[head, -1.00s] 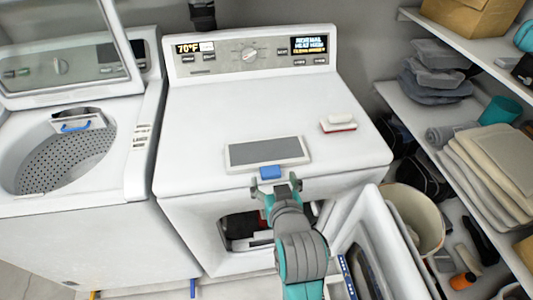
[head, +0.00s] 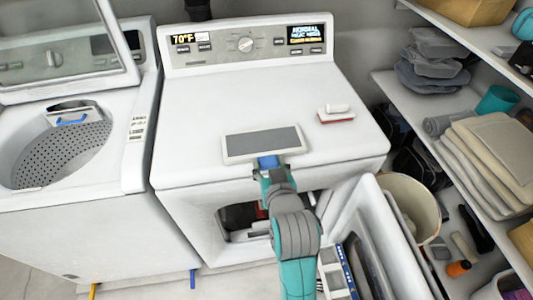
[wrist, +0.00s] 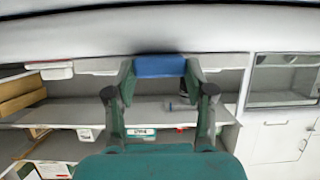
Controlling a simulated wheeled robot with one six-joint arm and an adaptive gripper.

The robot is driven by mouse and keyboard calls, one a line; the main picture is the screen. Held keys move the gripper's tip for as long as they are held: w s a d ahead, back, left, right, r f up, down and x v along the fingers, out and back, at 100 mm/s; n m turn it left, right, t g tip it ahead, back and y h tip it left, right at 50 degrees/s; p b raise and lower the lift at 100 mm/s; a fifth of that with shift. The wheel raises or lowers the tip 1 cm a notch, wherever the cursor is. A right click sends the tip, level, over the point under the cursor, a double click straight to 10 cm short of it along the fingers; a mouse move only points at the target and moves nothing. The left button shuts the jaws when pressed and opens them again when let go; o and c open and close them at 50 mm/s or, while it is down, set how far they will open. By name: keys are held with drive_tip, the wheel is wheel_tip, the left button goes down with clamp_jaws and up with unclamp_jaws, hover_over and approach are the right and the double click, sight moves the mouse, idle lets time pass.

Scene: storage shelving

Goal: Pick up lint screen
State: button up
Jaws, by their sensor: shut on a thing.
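The lint screen (head: 262,143) is a flat grey panel in a white frame with a blue handle (head: 268,162). It is at the front edge of the white dryer's top in the head view. My gripper (head: 270,172) is at its near side, shut on the blue handle. In the wrist view the blue handle (wrist: 160,66) sits between the two fingertips. Whether the screen is clear of the dryer top cannot be told.
The dryer (head: 185,110) has its door (head: 372,235) open at the right front. A red-and-white brush (head: 336,114) lies on its top. An open washer (head: 130,150) stands left. Shelves (head: 420,115) with folded cloths and a cream bin (head: 412,205) are on the right.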

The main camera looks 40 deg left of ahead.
wheel_tip(320, 180, up, 10)
idle(0.5)
drive_tip(key=shift+f, duration=0.1)
idle(0.4)
